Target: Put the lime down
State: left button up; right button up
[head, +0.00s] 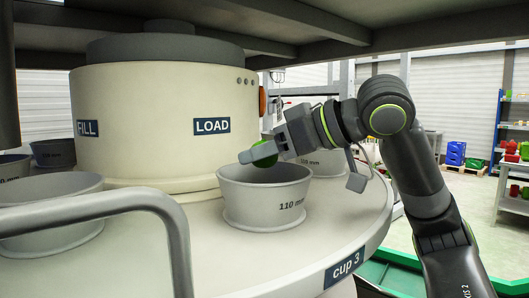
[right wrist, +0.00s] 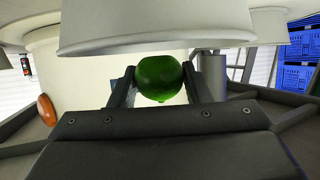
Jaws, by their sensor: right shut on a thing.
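A green lime (right wrist: 160,79) sits between the two fingers of my right gripper (right wrist: 160,88) in the right wrist view, and the gripper is shut on it. In the head view the lime (head: 267,149) is partly hidden behind a finger of the right gripper (head: 262,153). The gripper holds it above the open cup marked 110 mm (head: 262,205), near the far part of its rim. My left gripper is not in view.
The cup stands on a round light deck (head: 200,262) labelled cup 3, around a drum (head: 170,120) marked FILL and LOAD. Another cup (head: 322,162) is close behind the arm. A grey rail (head: 130,200) crosses the front left, and a dark beam hangs overhead.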

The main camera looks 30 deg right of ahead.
jog(key=shift+f+b, duration=0.4)
jog(key=shift+f, duration=0.35)
jog(key=shift+f+b, duration=0.55)
jog(key=shift+b, duration=0.05)
jog(key=o, duration=1.1)
jog(key=shift+c, duration=0.2)
notch_tip(320, 180, up, 7)
jog(key=p, duration=0.8)
jog(key=shift+r, duration=0.1)
